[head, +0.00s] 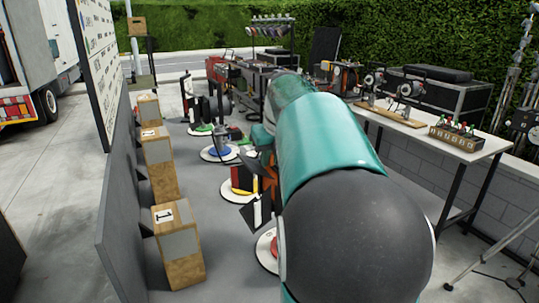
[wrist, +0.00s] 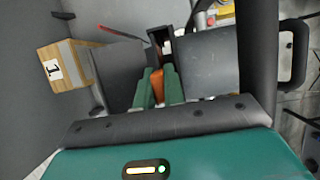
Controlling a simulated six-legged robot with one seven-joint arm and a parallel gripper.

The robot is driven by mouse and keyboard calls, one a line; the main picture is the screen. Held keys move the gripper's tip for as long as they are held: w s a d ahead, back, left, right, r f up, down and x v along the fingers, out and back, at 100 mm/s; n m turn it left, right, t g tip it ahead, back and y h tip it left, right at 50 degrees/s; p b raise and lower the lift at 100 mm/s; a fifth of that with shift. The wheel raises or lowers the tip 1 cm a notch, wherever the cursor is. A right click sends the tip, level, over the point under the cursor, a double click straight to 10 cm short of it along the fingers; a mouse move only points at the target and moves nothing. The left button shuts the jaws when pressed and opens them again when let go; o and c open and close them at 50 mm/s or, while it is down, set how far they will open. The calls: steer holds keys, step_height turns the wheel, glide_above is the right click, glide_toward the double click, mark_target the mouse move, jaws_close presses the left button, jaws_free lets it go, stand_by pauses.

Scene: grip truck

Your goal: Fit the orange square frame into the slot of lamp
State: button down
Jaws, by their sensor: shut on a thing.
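My gripper (wrist: 158,80) shows green fingers in the wrist view, shut on an orange piece (wrist: 157,92), part of the orange square frame. Dark flat panels spread to its left and right. In the head view, orange parts of the frame (head: 270,178) show beside a dark flap (head: 256,211), left of my arm, which hides the rest. I cannot tell which dark parts belong to the frame and which to the lamp. The lamp's slot is not clearly visible, and whether the frame touches it cannot be told.
Several wooden boxes, one marked 1 (head: 178,245), stand along a low grey wall (head: 118,215) at left. Round-based items, one with red and yellow parts (head: 240,180), stand on the grey surface. A white table (head: 415,122) with equipment is at right.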

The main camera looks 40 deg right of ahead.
steer(key=shift+f, duration=0.55)
steer(key=c, duration=1.4)
jaws_free()
steer(key=shift+c, duration=0.2)
steer(key=shift+r, duration=0.3)
steer(key=shift+o, duration=0.2)
steer(key=v, duration=1.1)
steer(key=shift+s+r, duration=0.3)
steer(key=shift+s, duration=0.1)
steer(key=shift+s+a+r, duration=0.1)
steer(key=shift+a+r, duration=0.1)
steer(key=shift+r, duration=0.4)
steer(key=shift+s, duration=0.15)
